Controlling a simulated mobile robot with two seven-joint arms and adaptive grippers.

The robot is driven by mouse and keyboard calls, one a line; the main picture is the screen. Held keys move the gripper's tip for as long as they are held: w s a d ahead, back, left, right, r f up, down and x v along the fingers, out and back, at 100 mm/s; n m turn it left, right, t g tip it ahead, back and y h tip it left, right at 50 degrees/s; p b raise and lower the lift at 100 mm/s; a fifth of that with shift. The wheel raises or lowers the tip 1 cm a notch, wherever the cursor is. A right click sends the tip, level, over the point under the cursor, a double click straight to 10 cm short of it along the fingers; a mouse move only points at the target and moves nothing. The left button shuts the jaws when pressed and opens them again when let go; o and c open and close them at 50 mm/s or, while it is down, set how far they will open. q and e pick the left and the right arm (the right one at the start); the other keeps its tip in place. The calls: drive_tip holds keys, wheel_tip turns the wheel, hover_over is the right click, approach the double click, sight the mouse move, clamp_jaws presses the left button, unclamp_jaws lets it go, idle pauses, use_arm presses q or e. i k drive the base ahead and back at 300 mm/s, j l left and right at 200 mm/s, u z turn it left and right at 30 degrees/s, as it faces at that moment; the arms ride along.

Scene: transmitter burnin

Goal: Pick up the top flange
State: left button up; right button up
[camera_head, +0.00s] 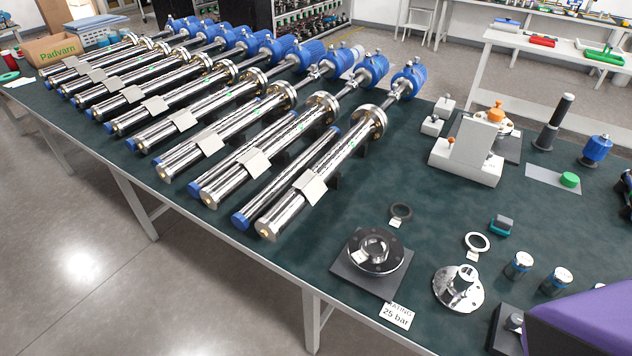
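A dark round flange (378,250) with a shiny raised centre and a small white tag lies on a square dark plate (348,277) near the table's front edge. A silver flange (447,291) with bolt holes and an upright neck lies flat to its right, directly on the green table top. I cannot tell for certain which of the two is the top flange. Neither of my grippers can be made out in this view, and nothing is seen holding either flange.
Several long metal transmitters with blue heads (409,80) fill the left of the table (365,165). A dark ring (401,211), a white ring (477,243) and small cylinders (518,265) surround the flanges. A purple shape (585,318) covers the lower right corner.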

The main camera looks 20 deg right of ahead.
sight(460, 290)
drive_tip(key=k+l+z, duration=0.1)
drive_tip(key=z, duration=1.55)
